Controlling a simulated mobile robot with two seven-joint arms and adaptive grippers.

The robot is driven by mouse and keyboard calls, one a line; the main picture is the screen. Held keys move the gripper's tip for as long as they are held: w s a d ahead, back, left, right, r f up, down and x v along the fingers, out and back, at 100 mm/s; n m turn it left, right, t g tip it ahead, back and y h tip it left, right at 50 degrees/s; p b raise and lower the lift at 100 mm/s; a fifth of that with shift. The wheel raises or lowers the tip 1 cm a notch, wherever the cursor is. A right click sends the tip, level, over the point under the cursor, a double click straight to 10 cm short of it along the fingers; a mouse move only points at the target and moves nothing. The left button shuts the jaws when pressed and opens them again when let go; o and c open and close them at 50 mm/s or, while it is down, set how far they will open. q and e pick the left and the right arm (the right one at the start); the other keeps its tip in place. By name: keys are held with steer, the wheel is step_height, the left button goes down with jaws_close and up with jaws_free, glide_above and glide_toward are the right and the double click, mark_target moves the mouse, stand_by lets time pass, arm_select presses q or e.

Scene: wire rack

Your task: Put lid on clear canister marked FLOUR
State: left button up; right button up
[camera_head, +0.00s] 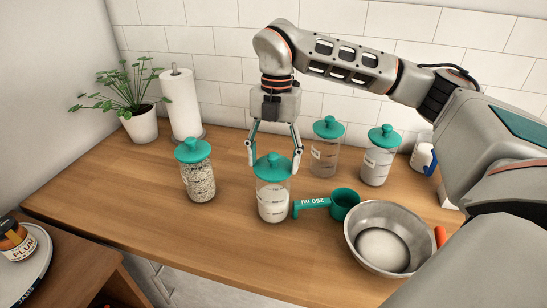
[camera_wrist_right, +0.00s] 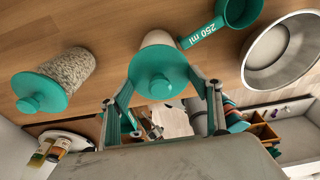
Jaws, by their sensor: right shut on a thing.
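My right gripper (camera_head: 273,162) comes down from above with its fingers on either side of a teal knobbed lid (camera_head: 272,170), shut on it. The lid sits at the mouth of a clear canister (camera_head: 272,203) with white contents, upright on the counter. Whether it is fully seated I cannot tell. In the right wrist view the lid (camera_wrist_right: 158,72) lies between the fingers and hides most of the canister (camera_wrist_right: 158,38). I cannot read a FLOUR mark on the canister. My left gripper is not in view.
Other teal-lidded canisters stand around: one with grainy contents (camera_head: 199,182) to the left, two (camera_head: 324,160) (camera_head: 376,165) behind right. A teal 250 ml scoop (camera_head: 343,203) and metal bowl (camera_head: 390,238) lie close right. A paper towel roll (camera_head: 181,105) and plant (camera_head: 140,123) stand back left. Front-left counter is clear.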

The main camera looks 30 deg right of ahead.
steer(key=shift+f, duration=0.1)
stand_by(0.3)
steer(key=o, duration=1.8)
steer(key=o, duration=0.3)
steer(key=shift+w+d+r, duration=0.1)
steer(key=shift+r, duration=1.05)
steer(key=shift+w+d+r, duration=0.1)
steer(key=shift+d+r, duration=0.05)
steer(key=shift+r, duration=1.05)
steer(key=shift+w+d+r, duration=0.1)
steer(key=shift+r, duration=1.05)
steer(key=r, duration=0.8)
steer(key=w+d+r, duration=0.1)
steer(key=r, duration=0.3)
steer(key=shift+d, duration=0.1)
